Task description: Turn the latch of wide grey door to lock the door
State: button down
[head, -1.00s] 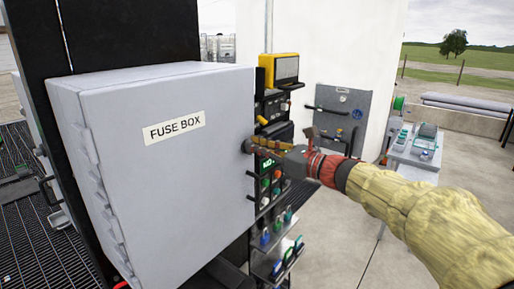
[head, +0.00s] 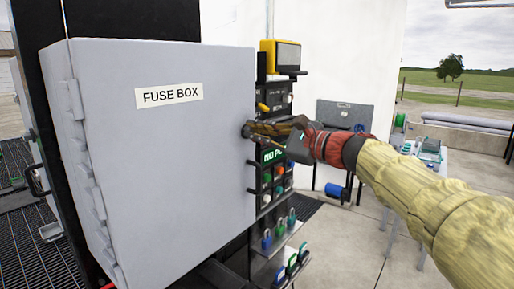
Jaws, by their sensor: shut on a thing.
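The wide grey door (head: 165,165) labelled "FUSE BOX" looks closed, with hinges along its left edge. Its dark round latch (head: 246,131) sits at the right edge, about mid-height. My gripper (head: 255,130) reaches in from the right and is shut on the latch. The fingers cover much of the latch, so its exact turn angle cannot be told.
A black panel behind the door's right edge carries a yellow device (head: 280,58), a green display (head: 273,155) and several coloured buttons. Padlocks (head: 280,227) hang below. A table with small items (head: 430,155) stands at right. Concrete floor is open at lower right.

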jog(key=n+b, duration=0.5)
jog(key=b, duration=0.1)
jog(key=f+n+b, duration=0.1)
jog(key=n+b, duration=0.2)
jog(key=b, duration=0.1)
jog(key=shift+s+a+n, duration=0.1)
jog(key=shift+n, duration=0.2)
jog(key=c, duration=1.9)
grip_release()
jog(key=shift+o, duration=0.3)
jog(key=shift+r, duration=0.1)
jog(key=v, duration=1.2)
